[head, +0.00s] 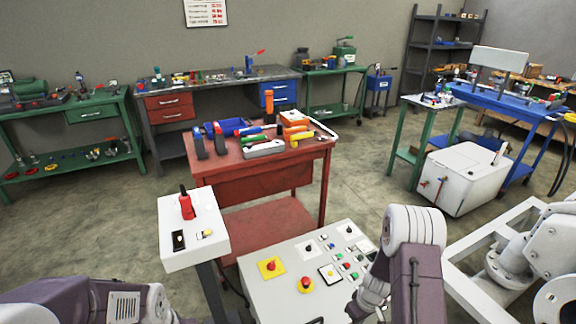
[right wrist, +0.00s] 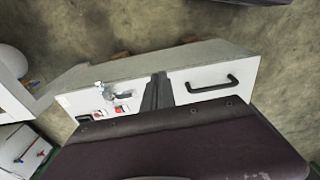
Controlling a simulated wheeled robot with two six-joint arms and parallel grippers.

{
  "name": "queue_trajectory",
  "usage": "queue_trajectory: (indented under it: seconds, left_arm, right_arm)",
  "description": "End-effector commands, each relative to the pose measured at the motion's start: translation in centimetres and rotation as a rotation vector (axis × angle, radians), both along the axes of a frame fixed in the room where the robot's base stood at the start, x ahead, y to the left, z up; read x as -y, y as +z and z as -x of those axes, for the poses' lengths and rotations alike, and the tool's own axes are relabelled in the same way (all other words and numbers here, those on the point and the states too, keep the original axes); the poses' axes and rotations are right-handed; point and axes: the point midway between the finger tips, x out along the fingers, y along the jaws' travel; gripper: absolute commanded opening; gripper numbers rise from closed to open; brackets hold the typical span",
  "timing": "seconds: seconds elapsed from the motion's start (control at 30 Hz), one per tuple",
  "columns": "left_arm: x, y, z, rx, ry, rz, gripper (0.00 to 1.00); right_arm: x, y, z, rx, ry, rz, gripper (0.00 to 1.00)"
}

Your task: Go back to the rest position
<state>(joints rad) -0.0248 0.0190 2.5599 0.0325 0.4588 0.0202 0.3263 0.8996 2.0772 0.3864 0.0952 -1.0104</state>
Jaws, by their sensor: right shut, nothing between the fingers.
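My right arm (head: 412,258) comes in at the lower right of the head view, over the right part of a white control panel (head: 262,292). In the right wrist view, the dark fingers of my right gripper (right wrist: 157,92) are together with nothing between them. Behind them is a white cabinet front with a black handle (right wrist: 229,83) and red switches (right wrist: 121,109). My left arm (head: 75,302) lies along the bottom left of the head view; its gripper is outside the frame.
A white pedestal (head: 190,250) with a red-handled switch stands left of the panel. A red tool cart (head: 255,190) stands behind. A white box (head: 464,184) and a white frame (head: 480,290) are at the right. Open floor (head: 365,160) lies between cart and box.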

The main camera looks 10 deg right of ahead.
Motion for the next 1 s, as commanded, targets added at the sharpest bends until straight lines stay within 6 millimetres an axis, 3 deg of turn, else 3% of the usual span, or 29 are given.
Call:
queue_trajectory:
  seconds: [0.07,0.13,0.2,0.27,0.4,0.5,0.6,0.7,0.77,0.83,1.0]
  left_arm:
    - [0.0,0.0,0.0,0.000,0.000,0.000,0.00]
    - [0.0,0.0,0.0,0.000,0.000,0.000,0.00]
    - [0.0,0.0,0.0,0.000,0.000,0.000,0.00]
    - [0.0,0.0,0.0,0.000,0.000,0.000,0.00]
    - [0.0,0.0,0.0,0.000,0.000,0.000,0.00]
    - [0.0,0.0,0.0,0.000,0.000,0.000,0.00]
    - [0.0,0.0,0.0,0.000,0.000,0.000,0.00]
    - [0.0,0.0,0.0,0.000,0.000,0.000,0.00]
    - [0.0,0.0,0.0,0.000,0.000,0.000,0.00]
    - [0.0,3.5,0.1,-0.002,0.000,0.000,0.00]
    - [0.0,9.2,0.0,0.001,0.000,0.000,0.00]
  right_arm:
    - [-0.6,2.4,-2.4,0.064,0.039,0.020,0.00]
    - [-2.1,6.1,-4.7,0.144,0.098,0.043,0.00]
    - [-4.3,10.1,-5.6,0.208,0.177,0.055,0.00]
    - [-6.2,12.8,-5.3,0.240,0.211,0.051,0.00]
    - [-9.6,17.3,-2.6,0.263,0.206,0.019,0.00]
    - [-11.2,19.2,0.7,0.242,0.147,-0.010,0.00]
    - [-11.6,19.6,5.0,0.170,0.017,-0.030,0.00]
    - [-11.0,18.3,9.0,0.048,-0.163,-0.030,0.00]
    - [-10.8,18.2,9.8,0.011,-0.285,-0.031,0.00]
    - [-10.9,21.8,9.7,0.012,-0.325,-0.036,0.00]
    - [-10.9,27.4,9.7,0.014,-0.323,-0.037,0.00]
